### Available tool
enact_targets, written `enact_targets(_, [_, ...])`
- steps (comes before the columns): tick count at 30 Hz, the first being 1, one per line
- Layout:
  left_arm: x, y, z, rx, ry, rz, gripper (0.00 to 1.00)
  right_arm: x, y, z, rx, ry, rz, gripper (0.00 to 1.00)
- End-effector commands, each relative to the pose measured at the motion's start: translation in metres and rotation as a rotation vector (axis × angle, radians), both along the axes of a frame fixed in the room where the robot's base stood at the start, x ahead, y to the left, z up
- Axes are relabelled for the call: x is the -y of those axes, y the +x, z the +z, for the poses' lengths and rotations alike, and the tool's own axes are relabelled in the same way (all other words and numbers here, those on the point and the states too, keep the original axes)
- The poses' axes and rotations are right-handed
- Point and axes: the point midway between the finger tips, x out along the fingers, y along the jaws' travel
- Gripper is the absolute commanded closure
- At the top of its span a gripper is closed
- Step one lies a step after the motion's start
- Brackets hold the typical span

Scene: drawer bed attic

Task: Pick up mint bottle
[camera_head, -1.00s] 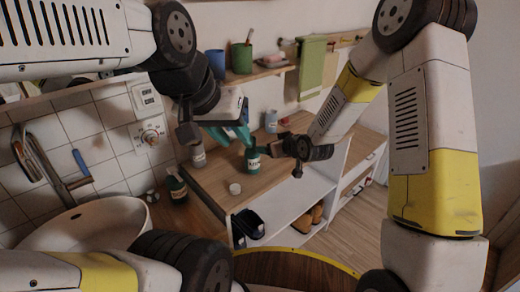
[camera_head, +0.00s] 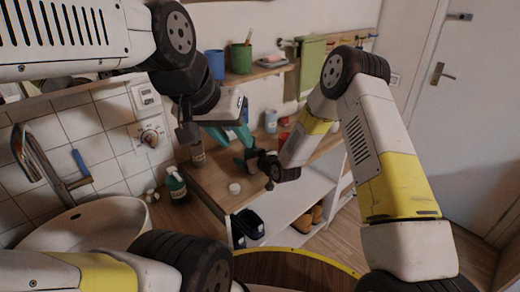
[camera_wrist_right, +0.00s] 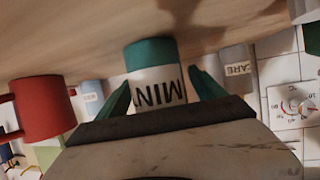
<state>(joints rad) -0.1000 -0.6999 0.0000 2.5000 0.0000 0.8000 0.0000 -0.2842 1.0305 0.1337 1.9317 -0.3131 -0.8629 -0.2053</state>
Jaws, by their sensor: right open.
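My right gripper (camera_wrist_right: 160,92) is open, with one teal finger on each side of the bottle. I cannot tell whether the fingers touch it. In the head view the right gripper (camera_head: 245,162) is at the bottle's place on the counter and largely hides it. My left gripper (camera_head: 232,134) hangs above the counter, to the left of the right one; its finger gap is unclear.
A CARE bottle (camera_wrist_right: 237,68) and a red mug (camera_wrist_right: 43,108) stand near the mint bottle. A small white round item (camera_head: 235,188) lies on the counter. A dark green bottle (camera_head: 176,186) is by the basin (camera_head: 85,222). A shelf with cups is above.

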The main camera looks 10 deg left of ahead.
Motion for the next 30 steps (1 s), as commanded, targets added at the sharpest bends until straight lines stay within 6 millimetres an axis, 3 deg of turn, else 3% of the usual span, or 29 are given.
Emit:
enact_targets(9, [0.0,0.0,0.0,0.0,0.0,0.0,0.64,-0.0045,0.0047,-0.0025,0.0,0.0,0.0,0.21])
enact_targets(20, [0.0,0.0,0.0,0.0,0.0,0.0,0.64,-0.0043,0.0047,-0.0024,0.0,0.0,-0.001,0.91])
enact_targets(30, [0.0,0.0,0.0,0.0,0.0,0.0,0.64,-0.0044,0.0051,0.002,0.001,0.0,-0.001,0.91])
